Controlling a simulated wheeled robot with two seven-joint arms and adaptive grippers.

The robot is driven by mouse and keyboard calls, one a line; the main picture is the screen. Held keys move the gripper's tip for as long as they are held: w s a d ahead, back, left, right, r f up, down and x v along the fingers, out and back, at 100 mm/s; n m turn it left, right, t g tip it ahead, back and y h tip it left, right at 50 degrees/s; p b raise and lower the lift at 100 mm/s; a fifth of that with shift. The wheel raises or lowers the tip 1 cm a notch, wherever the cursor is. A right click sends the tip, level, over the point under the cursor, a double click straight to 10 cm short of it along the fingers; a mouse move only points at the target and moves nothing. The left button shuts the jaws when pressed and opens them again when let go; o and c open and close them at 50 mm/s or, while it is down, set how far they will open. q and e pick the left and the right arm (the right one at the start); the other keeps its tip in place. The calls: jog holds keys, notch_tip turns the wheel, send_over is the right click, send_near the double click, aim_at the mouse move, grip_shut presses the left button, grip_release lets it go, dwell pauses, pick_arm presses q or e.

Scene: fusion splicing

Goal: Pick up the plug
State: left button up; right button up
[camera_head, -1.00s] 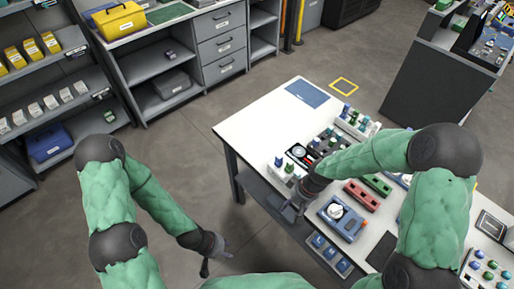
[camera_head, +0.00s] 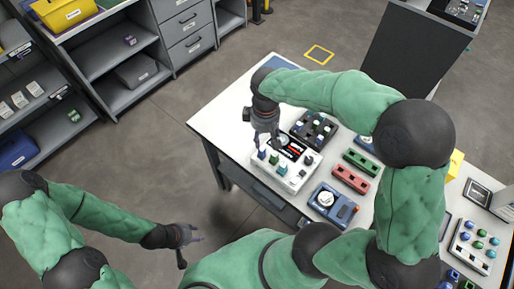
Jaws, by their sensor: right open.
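Small coloured plugs stand upright in a white holder (camera_head: 287,185) near the table's left front edge. They include a purple-blue plug (camera_head: 262,155), a second blue-purple plug (camera_head: 273,158) and a green plug (camera_head: 283,169). My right gripper (camera_head: 267,141) is open and points down just above the plugs at the holder's left end. I cannot tell whether its fingers touch a plug. My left gripper (camera_head: 193,240) hangs away from the table over the floor at lower left. Its finger gap is unclear.
A dark rack (camera_head: 314,130) stands behind the holder. Red (camera_head: 350,179) and green (camera_head: 360,161) blocks and a blue device (camera_head: 332,205) lie to the right. Another white tray (camera_head: 474,243) of plugs is at far right. Shelves (camera_head: 105,60) stand at upper left.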

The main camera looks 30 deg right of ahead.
aim_at(262, 149)
notch_tip(262, 149, down, 5)
jog(key=shift+r+b, duration=0.1)
jog(key=shift+b, duration=0.5)
jog(key=shift+w+a+f+b, duration=0.15)
jog(key=shift+f+b, duration=0.35)
jog(key=shift+f, duration=0.9)
jog(key=shift+w+d+f+b, duration=0.15)
jog(key=shift+f+b, duration=0.35)
jog(key=shift+f, duration=0.9)
jog(key=shift+a, duration=0.15)
jog(key=shift+r, duration=0.1)
jog(key=c, duration=0.9)
